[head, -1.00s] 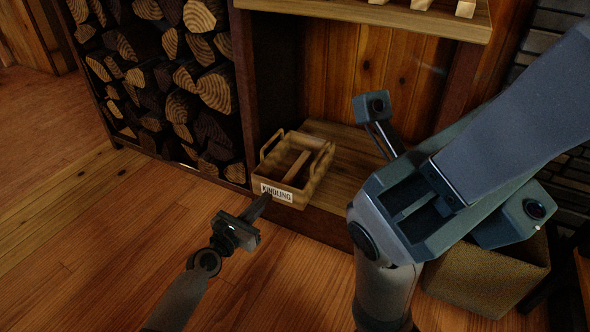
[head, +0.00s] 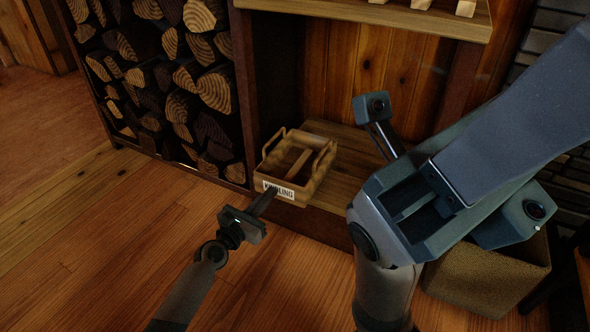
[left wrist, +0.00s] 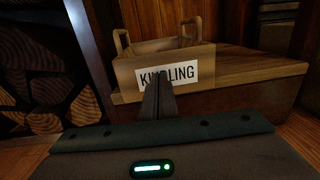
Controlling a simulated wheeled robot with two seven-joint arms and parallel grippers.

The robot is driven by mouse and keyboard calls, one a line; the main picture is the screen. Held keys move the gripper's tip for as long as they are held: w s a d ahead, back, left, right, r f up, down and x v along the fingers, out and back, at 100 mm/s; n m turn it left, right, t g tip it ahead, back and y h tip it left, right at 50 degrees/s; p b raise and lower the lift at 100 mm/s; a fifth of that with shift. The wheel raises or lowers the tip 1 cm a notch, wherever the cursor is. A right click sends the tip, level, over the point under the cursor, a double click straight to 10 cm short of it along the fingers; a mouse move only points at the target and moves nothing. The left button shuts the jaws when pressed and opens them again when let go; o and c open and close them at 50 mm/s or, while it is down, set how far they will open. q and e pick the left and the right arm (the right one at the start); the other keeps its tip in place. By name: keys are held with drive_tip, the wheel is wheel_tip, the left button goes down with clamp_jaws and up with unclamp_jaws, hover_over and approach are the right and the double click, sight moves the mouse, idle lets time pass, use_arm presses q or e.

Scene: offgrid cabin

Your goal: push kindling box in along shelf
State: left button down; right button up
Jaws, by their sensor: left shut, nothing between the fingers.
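The kindling box (head: 310,180) is a light wooden tray with two raised handles and a white KINDLING label on its front. It sits on the low wooden shelf (head: 347,190) at its left end, beside the upright partition, with some sticks inside. My left gripper (head: 270,194) is shut and empty, its fingertips at the box's front label. In the left wrist view the closed fingers (left wrist: 158,86) overlap the middle of the label on the box (left wrist: 128,80); they look to be at or touching the front face. My right gripper's fingers cannot be made out in the head view.
Stacked firewood (head: 170,80) fills the rack left of the partition. An upper shelf (head: 380,14) with small wooden pieces hangs above. A tan bin (head: 490,280) stands at the lower right. My other arm covers the right side. The shelf right of the box is partly clear.

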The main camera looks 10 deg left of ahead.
use_arm(q)
drive_tip(key=shift+b+x, duration=0.4)
drive_tip(key=shift+x, duration=1.9)
drive_tip(key=shift+b+x, duration=0.5)
drive_tip(key=shift+x, duration=1.25)
drive_tip(key=shift+s, duration=0.1)
drive_tip(key=p+v, duration=0.2)
drive_tip(key=v, duration=0.5)
drive_tip(key=shift+s+a+p, duration=0.2)
drive_tip(key=shift+s+p, duration=0.1)
drive_tip(key=shift+s, duration=0.05)
drive_tip(key=shift+r, duration=0.15)
